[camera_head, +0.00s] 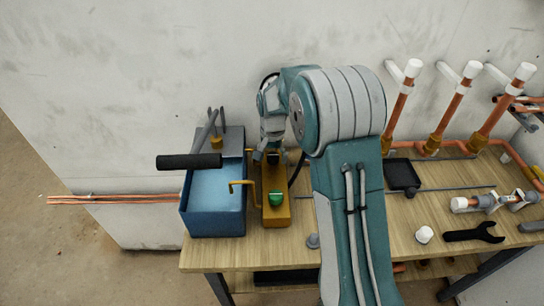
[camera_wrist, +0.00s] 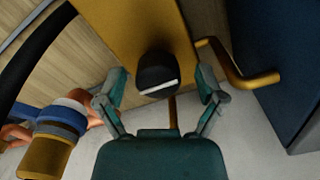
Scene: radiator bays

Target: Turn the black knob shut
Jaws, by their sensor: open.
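The black knob (camera_wrist: 157,72) shows in the wrist view, with a white line across its near side. It sits on a yellow-brown block (camera_wrist: 125,22). My gripper (camera_wrist: 161,80) is open, with one finger on each side of the knob and a visible gap to both. In the head view, my gripper (camera_head: 268,151) points down over the back end of the block (camera_head: 276,217) and mostly hides the black knob there. A green knob (camera_head: 276,198) stands on the front part of the block.
A blue bin (camera_head: 213,222) with a black-handled lever (camera_head: 189,161) stands left of the block. A bent brass pipe (camera_wrist: 240,75) lies between block and bin. A white cap (camera_head: 424,234), a black wrench (camera_head: 474,233) and copper pipes (camera_head: 398,108) are at right.

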